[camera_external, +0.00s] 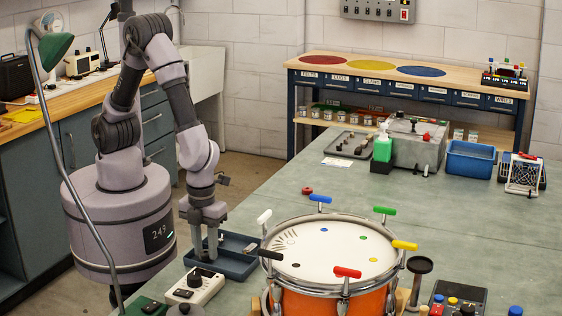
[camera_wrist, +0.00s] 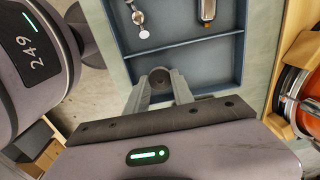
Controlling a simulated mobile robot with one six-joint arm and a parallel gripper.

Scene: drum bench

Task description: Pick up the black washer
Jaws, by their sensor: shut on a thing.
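My gripper (camera_external: 207,258) points down at the left part of the blue-grey tray (camera_external: 240,273) on the bench. In the wrist view its two fingers (camera_wrist: 161,88) are closed around a small dark, round piece, the black washer (camera_wrist: 160,74). The washer shows between the fingertips, beside the tray's near compartment (camera_wrist: 205,73). The fingers cover part of it, and I cannot tell whether it touches the tray floor. In the external view the washer is hidden by the gripper and the tray wall.
The tray's other compartment holds a silver piece (camera_wrist: 141,18) and a grey-and-orange piece (camera_wrist: 207,10). A drum (camera_external: 330,250) with coloured T-handles stands right of the tray. A white box with a black knob (camera_external: 195,286) stands in front. The bench behind the tray is mostly clear.

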